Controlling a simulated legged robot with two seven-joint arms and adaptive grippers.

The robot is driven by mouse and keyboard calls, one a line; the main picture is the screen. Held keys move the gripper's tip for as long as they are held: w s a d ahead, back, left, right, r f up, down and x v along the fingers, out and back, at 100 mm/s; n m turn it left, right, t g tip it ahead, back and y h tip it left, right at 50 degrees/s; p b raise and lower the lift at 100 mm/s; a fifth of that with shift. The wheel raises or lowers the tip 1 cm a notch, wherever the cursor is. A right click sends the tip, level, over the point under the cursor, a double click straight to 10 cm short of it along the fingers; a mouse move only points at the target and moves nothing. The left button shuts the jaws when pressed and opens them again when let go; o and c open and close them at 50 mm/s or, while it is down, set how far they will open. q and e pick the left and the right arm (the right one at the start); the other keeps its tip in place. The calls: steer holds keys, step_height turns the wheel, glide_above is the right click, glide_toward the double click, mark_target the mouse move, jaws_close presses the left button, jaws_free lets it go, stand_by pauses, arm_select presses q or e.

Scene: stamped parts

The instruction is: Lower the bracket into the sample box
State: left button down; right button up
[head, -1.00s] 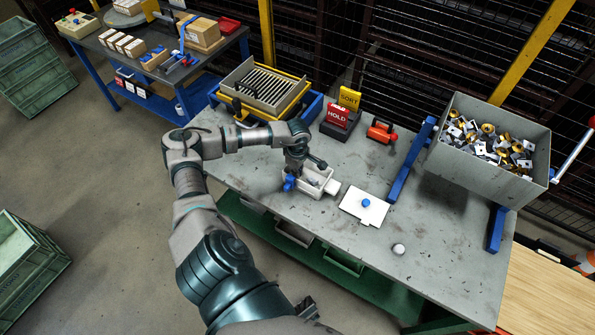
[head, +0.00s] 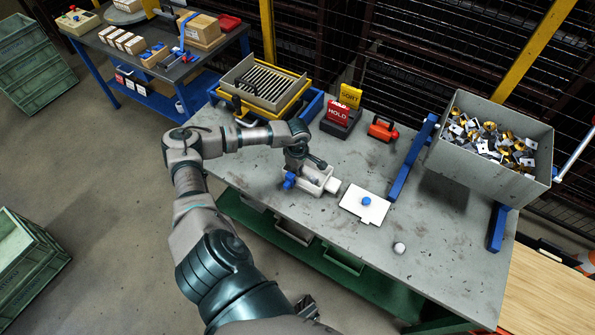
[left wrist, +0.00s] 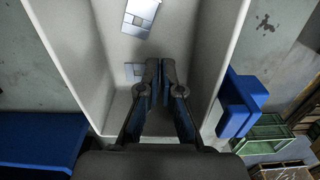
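The sample box (head: 326,189) is a small pale open box with a blue tab, standing on the grey bench. My left gripper (head: 300,163) points down over it in the head view. In the left wrist view my left gripper (left wrist: 160,75) reaches between the walls of the box (left wrist: 70,45), its fingertips close together. A silvery bracket (left wrist: 134,71) shows beside the left fingertip, partly hidden by it; I cannot tell whether it is pinched. Another metal piece (left wrist: 140,12) lies further along the box floor. A dark piece at the bottom of the head view may be my right gripper (head: 307,308).
A white plate with a blue knob (head: 358,211) lies right of the box, near a small white ball (head: 399,248). A grey bin of brackets (head: 480,175) stands at right. A yellow-rimmed tray (head: 250,115), red HOLD sign (head: 338,112) and orange item (head: 381,130) are behind.

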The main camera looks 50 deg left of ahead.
arm_select(q)
steer(key=c, duration=1.2)
jaws_free()
steer(key=shift+c, duration=0.2)
step_height(320, 180, up, 8)
steer(key=shift+f, duration=0.1)
